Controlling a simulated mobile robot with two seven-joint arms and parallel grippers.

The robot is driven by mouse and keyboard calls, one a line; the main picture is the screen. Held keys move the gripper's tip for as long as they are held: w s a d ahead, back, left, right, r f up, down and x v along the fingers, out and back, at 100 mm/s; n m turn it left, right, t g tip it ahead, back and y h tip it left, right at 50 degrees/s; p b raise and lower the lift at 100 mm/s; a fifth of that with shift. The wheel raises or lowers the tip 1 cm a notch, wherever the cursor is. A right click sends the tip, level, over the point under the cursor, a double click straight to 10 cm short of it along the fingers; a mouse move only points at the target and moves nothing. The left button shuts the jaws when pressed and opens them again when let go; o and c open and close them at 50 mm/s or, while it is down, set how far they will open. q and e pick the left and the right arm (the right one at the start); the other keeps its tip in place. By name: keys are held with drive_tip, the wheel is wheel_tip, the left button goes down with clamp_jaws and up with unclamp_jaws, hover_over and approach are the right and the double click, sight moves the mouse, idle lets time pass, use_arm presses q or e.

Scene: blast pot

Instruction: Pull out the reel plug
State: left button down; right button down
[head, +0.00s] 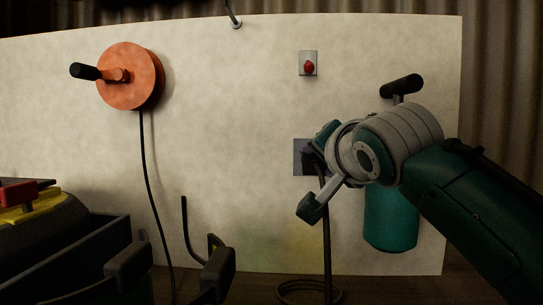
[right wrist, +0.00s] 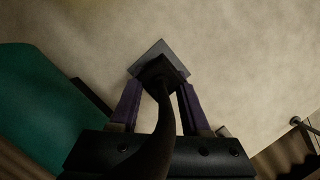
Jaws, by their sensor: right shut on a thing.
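The reel plug (head: 307,160) is a black plug at a grey socket plate (head: 299,147) on the pale wall panel. In the right wrist view, the black plug (right wrist: 159,70) sits in front of the grey plate (right wrist: 173,54), its cable running back toward the camera. My right gripper (right wrist: 161,93) is shut on the plug, with a purple finger on each side. In the head view, my right gripper (head: 313,160) reaches it from the right and partly covers plate and plug. I cannot tell whether the plug is fully seated.
An orange reel (head: 128,78) with a black crank hangs at the upper left, its cord falling down. A red button (head: 309,67) is above the socket. A teal cylinder (head: 390,222) stands behind my right arm. Dark equipment (head: 50,228) fills the lower left.

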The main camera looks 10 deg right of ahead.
sight(314, 165)
drive_tip(key=shift+s, duration=0.25)
drive_tip(key=shift+s+a+r+p, duration=0.1)
drive_tip(key=shift+s+a+p, duration=0.2)
drive_tip(key=shift+s+p, duration=0.55)
drive_tip(key=shift+s+a+p, duration=0.15)
drive_tip(key=shift+s+p, duration=0.1)
drive_tip(key=shift+s, duration=0.3)
drive_tip(key=shift+s+a+p, duration=0.15)
drive_tip(key=shift+s+p, duration=0.1)
drive_tip(key=shift+s, duration=0.25)
